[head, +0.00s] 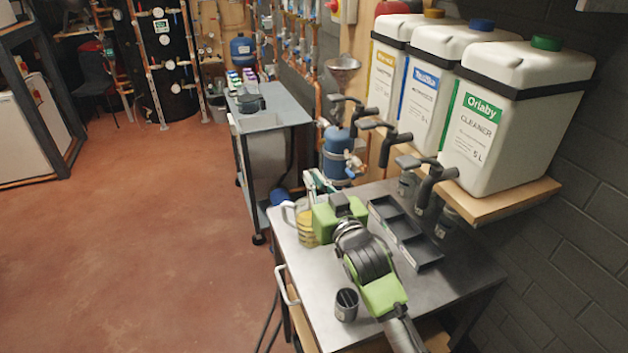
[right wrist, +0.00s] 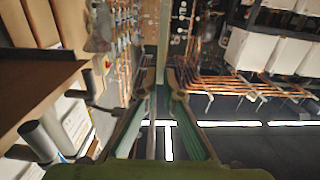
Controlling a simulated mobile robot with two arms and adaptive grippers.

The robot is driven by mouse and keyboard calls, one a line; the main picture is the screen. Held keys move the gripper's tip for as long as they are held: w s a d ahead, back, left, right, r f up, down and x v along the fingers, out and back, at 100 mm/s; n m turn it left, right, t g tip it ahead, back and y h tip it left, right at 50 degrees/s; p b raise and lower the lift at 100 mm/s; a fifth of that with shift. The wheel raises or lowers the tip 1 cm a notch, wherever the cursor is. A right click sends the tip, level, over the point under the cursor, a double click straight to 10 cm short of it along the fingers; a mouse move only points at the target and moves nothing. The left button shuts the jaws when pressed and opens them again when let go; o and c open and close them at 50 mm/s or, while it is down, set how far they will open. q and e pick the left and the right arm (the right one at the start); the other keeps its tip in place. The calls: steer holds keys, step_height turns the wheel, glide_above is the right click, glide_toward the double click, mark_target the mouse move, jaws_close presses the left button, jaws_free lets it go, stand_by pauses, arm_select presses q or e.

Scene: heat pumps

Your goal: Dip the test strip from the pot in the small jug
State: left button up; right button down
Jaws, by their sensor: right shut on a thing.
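My right gripper (head: 316,184) is over the left back part of the metal bench, its green body partly hiding the fingers. In the right wrist view its fingers (right wrist: 163,76) come close together at the tips. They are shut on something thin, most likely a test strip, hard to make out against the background. The small jug (head: 306,231), clear with yellowish contents, stands just left of and partly behind the gripper body. A small dark pot (head: 346,306) stands upright near the bench's front left edge. My left gripper is not in view.
A dark compartment tray (head: 427,257) lies on the metal bench (head: 322,271), right of my arm. Dark taps (head: 435,184) hang over the bench from large white containers (head: 500,135) on a wooden shelf. A grey trolley (head: 279,108) stands behind. The red floor at left is clear.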

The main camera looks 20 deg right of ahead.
step_height(320, 180, down, 7)
steer(key=b, duration=0.3)
steer(key=shift+r, duration=0.15)
stand_by(1.5)
step_height(320, 180, up, 11)
steer(key=p, duration=1)
stand_by(0.4)
steer(key=s+a+f+b, duration=0.1)
steer(key=s+f+b, duration=0.1)
steer(key=s, duration=0.8)
steer(key=s+a+f+b, duration=0.1)
steer(key=s+f+b, duration=0.1)
steer(key=s, duration=0.9)
steer(key=shift+a+f+h, duration=0.15)
steer(key=shift+h, duration=0.15)
